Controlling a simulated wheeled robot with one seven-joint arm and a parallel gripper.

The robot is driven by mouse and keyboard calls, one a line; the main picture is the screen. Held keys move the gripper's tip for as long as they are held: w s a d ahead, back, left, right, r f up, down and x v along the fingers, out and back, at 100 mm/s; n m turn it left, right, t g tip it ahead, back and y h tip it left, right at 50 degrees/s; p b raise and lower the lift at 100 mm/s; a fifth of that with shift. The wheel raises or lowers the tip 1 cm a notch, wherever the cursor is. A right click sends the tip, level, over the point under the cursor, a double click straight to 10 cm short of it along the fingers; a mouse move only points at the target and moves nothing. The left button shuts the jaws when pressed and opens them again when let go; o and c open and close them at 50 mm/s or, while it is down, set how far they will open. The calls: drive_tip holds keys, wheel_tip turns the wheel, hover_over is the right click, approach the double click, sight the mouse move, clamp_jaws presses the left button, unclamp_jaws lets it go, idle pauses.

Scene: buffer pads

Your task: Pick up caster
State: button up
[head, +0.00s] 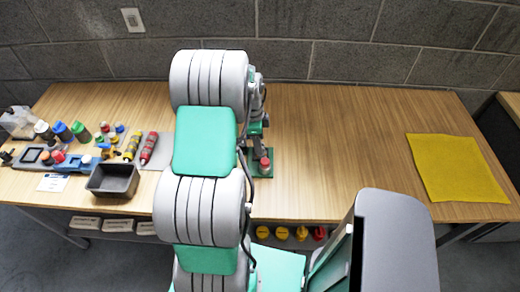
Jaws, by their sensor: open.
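A small grey object with a red part (265,164) stands on a green pad (262,180) near the middle of the table. It may be the caster, but it is too small and too covered to tell for certain. My gripper (260,146) is just above and beside it, at the end of my arm, which comes down from behind my large grey and green links. My gripper is open, and its fingertips are mostly hidden. I cannot tell whether it touches the object.
A wooden table (330,150) runs along a grey block wall. At the left are bottles, small parts, two red and yellow cylinders and a dark open bin (114,180). A yellow cloth (455,167) lies at the right. The table between pad and cloth is clear.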

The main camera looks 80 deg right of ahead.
drive_tip(key=f, duration=0.3)
drive_tip(key=shift+s+f+p, duration=0.2)
drive_tip(key=shift+f+p, duration=0.1)
drive_tip(key=shift+p, duration=0.05)
clamp_jaws()
drive_tip(key=shift+d, duration=0.1)
